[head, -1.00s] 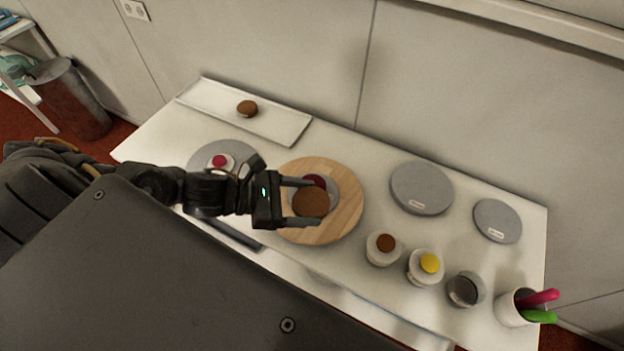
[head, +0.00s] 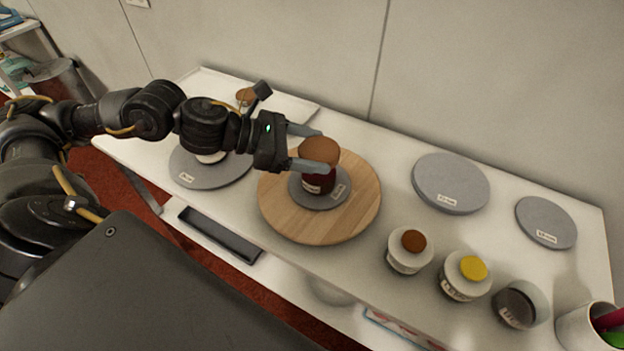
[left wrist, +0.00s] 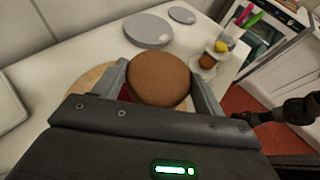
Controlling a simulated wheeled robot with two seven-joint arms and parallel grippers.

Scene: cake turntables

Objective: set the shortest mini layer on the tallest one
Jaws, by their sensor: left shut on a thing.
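My left gripper (head: 326,150) is shut on a round brown mini layer (head: 319,150), one finger on each side. The layer looks level. It is directly over a taller dark red mini layer (head: 318,184), which has a white label and stands on a small grey disc (head: 318,202) on the round wooden board (head: 290,222). I cannot tell whether the two layers touch. In the left wrist view the brown layer (left wrist: 159,79) fills the space between the fingers and mostly hides the red one. A dark arm, probably my right, shows in that view; its fingers are unclear.
A grey turntable (head: 190,175) at the left is partly behind my left arm. A white tray (head: 290,113) behind holds another brown piece (head: 245,96). Labelled cups (head: 408,258), grey discs (head: 450,183) and a pen holder (head: 580,330) stand to the right.

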